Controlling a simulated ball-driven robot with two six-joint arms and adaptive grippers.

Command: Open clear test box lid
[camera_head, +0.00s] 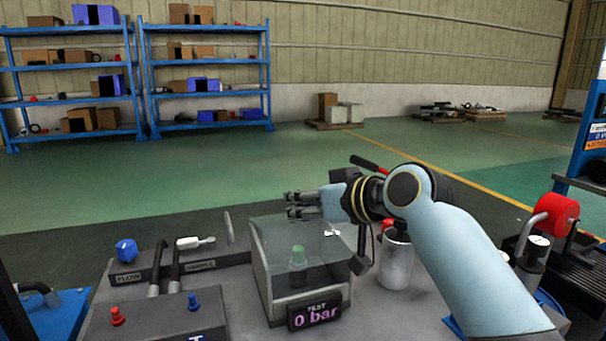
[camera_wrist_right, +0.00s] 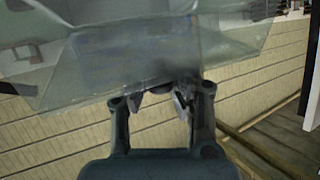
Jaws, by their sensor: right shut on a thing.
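The clear test box (camera_head: 262,285) stands on the grey bench, with a green-capped bottle (camera_head: 298,262) visible inside. A "TEST 0 bar" display (camera_head: 314,315) is at its front. My right gripper (camera_head: 291,204) reaches in from the right over the box's top rear, fingers pointing left. In the right wrist view, the fingers (camera_wrist_right: 160,92) are shut at the lower edge of a clear panel (camera_wrist_right: 140,60), which looks like the lid. The exact contact is blurred, and the lid's angle is hard to tell. My left gripper is not in view.
Left of the box are a blue flow knob (camera_head: 127,250), dark pipes, a white-handled lever (camera_head: 195,242) and red (camera_head: 118,316) and blue (camera_head: 193,301) knobs. A grey cylinder (camera_head: 396,262) stands close right of the box. A red reel (camera_head: 556,214) is farther right. The floor behind is open.

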